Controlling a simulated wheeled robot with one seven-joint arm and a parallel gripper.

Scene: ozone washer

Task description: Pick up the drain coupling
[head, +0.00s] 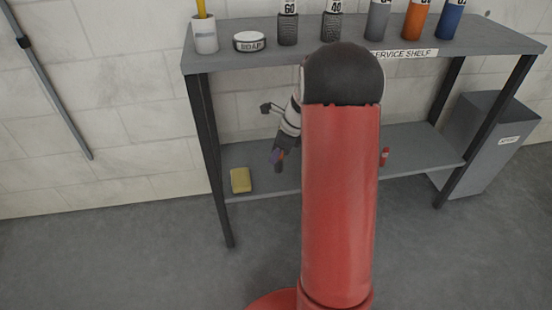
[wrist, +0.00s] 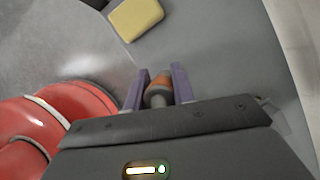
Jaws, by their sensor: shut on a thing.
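My gripper (wrist: 158,85) has its two purple fingers closed on both sides of a small grey and orange-brown piece, which I take to be the drain coupling (wrist: 158,88). In the head view my gripper (head: 277,160) points down over the left part of the lower shelf (head: 425,150). A trace of orange shows at the fingers there, but most of the coupling is hidden. I cannot tell whether the coupling touches the shelf.
A yellow sponge (head: 241,180) lies on the lower shelf, left of my gripper. A small red item (head: 385,156) lies to the right. Bottles and a white cup (head: 205,34) stand on the upper shelf (head: 270,58). A grey bin (head: 485,150) stands at right.

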